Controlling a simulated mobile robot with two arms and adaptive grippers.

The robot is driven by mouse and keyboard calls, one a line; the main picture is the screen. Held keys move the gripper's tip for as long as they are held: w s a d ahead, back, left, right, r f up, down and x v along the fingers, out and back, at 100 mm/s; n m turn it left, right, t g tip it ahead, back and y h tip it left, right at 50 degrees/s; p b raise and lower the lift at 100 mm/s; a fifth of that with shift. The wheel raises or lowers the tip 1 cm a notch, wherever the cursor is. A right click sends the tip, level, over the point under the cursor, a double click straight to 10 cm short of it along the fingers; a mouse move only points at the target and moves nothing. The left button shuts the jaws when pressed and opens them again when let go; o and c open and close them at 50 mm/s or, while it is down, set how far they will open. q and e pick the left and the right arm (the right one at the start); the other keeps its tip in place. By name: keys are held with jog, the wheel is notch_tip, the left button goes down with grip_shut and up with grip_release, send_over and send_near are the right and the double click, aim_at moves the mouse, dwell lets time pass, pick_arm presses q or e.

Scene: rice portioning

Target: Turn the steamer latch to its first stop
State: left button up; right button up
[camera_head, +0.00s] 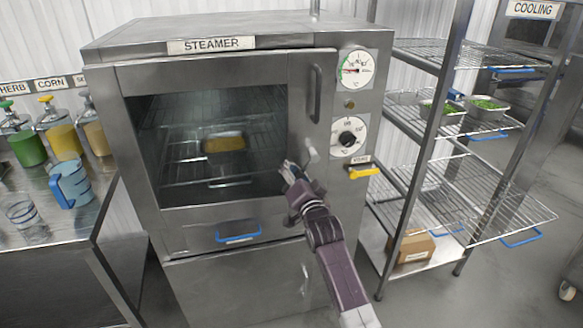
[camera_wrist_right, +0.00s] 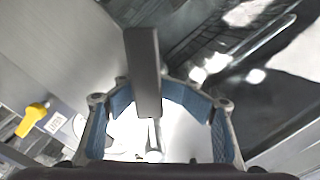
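The steamer (camera_head: 235,60) stands in the middle of the head view with its windowed door shut. Its pale latch (camera_head: 309,152) shows at the right of the door, below the vertical door handle (camera_head: 317,93). My right gripper (camera_head: 291,170) is at the latch, just left of its pale part. In the right wrist view, a grey bar, which looks like the latch lever (camera_wrist_right: 142,65), runs between the blue-padded fingers (camera_wrist_right: 146,85). The fingertips close in on both sides of it; exact contact is partly hidden. My left gripper is not in view.
A dial (camera_head: 356,68), a knob (camera_head: 347,138) and a yellow handle (camera_head: 364,172) sit right of the latch; the yellow handle also shows in the wrist view (camera_wrist_right: 32,119). A wire rack (camera_head: 450,110) stands close on the right. A counter (camera_head: 75,225) with bottles is at left.

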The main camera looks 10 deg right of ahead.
aim_at(296, 176)
jog(key=shift+s+d+f, duration=0.1)
jog(key=shift+d, duration=0.1)
jog(key=shift+s, duration=3.9)
